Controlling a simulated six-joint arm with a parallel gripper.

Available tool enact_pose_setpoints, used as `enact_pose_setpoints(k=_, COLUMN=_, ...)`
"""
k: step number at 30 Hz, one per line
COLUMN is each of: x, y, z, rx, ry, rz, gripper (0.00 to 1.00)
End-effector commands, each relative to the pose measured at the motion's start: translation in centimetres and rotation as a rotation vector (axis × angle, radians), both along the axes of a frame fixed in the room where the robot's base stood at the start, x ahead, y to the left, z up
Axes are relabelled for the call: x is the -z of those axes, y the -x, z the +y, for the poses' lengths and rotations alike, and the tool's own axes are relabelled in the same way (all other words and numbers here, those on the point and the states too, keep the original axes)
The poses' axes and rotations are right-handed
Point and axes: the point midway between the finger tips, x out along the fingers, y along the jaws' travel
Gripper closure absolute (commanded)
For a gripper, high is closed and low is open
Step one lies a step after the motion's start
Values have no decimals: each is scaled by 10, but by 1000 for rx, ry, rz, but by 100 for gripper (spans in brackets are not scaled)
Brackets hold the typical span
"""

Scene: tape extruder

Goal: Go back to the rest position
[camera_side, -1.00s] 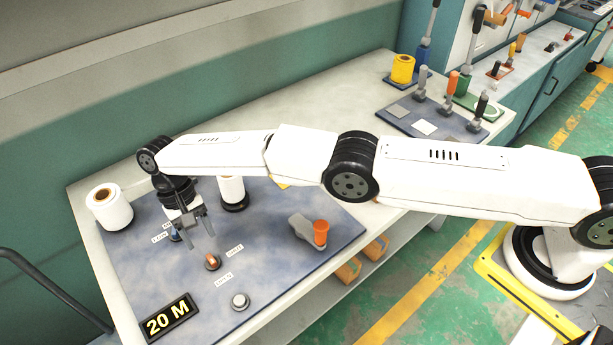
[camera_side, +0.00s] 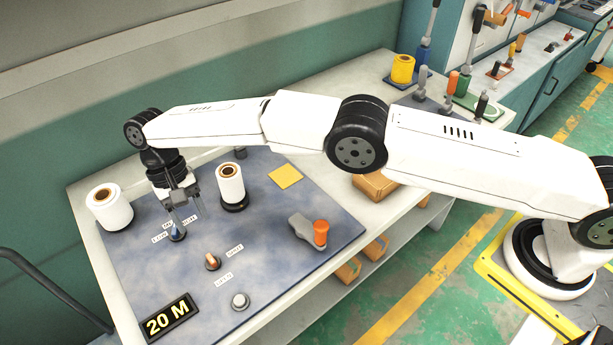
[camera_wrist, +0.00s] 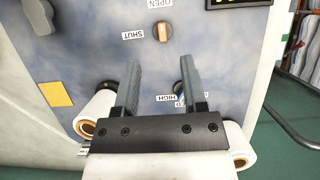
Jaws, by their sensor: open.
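My gripper (camera_side: 186,213) is open and empty above the blue-grey extruder panel (camera_side: 150,285). Its fingers point down beside the blue knob (camera_side: 176,234); whether they touch it I cannot tell. In the wrist view my gripper (camera_wrist: 160,82) shows two parted fingers with nothing between them. The blue knob is partly hidden behind the right finger there. The orange-brown knob (camera_side: 212,261), with OPEN and SHUT labels, stands in front of the gripper and also shows in the wrist view (camera_wrist: 163,32).
White rolls stand at the left (camera_side: 110,209) and right (camera_side: 230,183) of my gripper. An orange-handled lever (camera_side: 320,233), a round button (camera_side: 240,301), a "20 M" display (camera_side: 170,317) and a yellow square (camera_side: 285,176) are on the panel. Cardboard boxes (camera_side: 375,187) are at the right.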

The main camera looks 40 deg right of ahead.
Motion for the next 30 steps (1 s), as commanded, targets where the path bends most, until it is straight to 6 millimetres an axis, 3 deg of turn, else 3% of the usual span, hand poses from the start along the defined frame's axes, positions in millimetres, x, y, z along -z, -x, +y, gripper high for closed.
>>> enact_pose_setpoints(k=7, x=-3, y=-3, z=-4, rx=5, ry=-3, rz=-8, gripper=46)
enact_pose_setpoints(k=13, x=-11, y=-14, z=-20, rx=18, ry=-17, rz=-37, gripper=46)
enact_pose_setpoints(k=21, x=-29, y=-31, z=-65, rx=43, ry=-39, rz=-109, gripper=46)
enact_pose_setpoints(k=30, x=-48, y=-34, z=-123, rx=60, ry=-56, rz=-199, gripper=46)
